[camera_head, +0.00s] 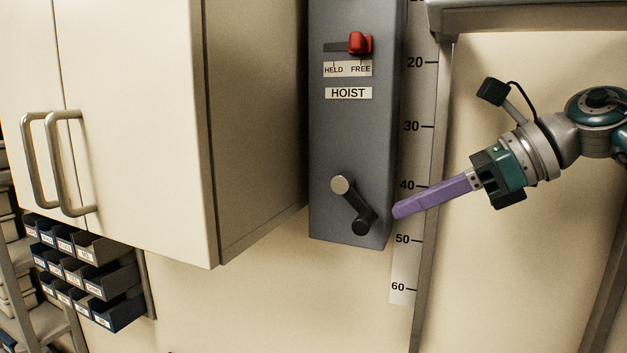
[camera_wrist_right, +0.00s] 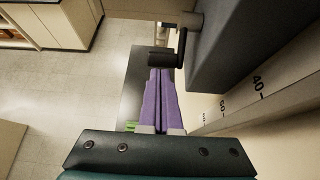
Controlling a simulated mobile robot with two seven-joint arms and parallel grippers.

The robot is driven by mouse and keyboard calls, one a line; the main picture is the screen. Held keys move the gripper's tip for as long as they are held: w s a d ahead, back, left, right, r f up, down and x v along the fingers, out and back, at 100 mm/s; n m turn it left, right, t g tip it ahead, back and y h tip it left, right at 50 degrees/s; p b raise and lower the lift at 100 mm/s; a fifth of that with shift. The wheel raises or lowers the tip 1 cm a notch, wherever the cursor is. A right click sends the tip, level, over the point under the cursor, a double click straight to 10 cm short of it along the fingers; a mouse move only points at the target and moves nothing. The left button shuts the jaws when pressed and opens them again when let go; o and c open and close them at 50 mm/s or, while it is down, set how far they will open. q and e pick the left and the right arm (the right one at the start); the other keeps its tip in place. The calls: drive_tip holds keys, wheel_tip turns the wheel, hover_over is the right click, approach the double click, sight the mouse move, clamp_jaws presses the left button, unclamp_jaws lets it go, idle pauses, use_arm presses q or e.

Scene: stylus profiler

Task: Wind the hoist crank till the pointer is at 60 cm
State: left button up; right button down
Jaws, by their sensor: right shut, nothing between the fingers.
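The grey hoist box (camera_head: 350,130) hangs on the wall, with a red slider (camera_head: 360,43) at the FREE end of its slot. Its crank has a light round hub (camera_head: 341,185) and an arm slanting down right to a dark handle (camera_head: 363,224); the handle also shows in the right wrist view (camera_wrist_right: 165,58). The cm scale (camera_head: 408,200) runs down beside the box, with 20 to 60 readable. I cannot make out a pointer. My right gripper (camera_head: 397,212) is shut and empty, its purple fingers just right of the handle. My left gripper is out of view.
A cream cabinet (camera_head: 255,130) with two handles juts out left of the hoist. Small dark bins (camera_head: 105,280) hang below it. A grey upright (camera_head: 432,200) stands right of the scale. The wall below the hoist box is clear.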

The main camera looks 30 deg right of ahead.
sight(372, 221)
drive_tip(key=shift+x, duration=1.55)
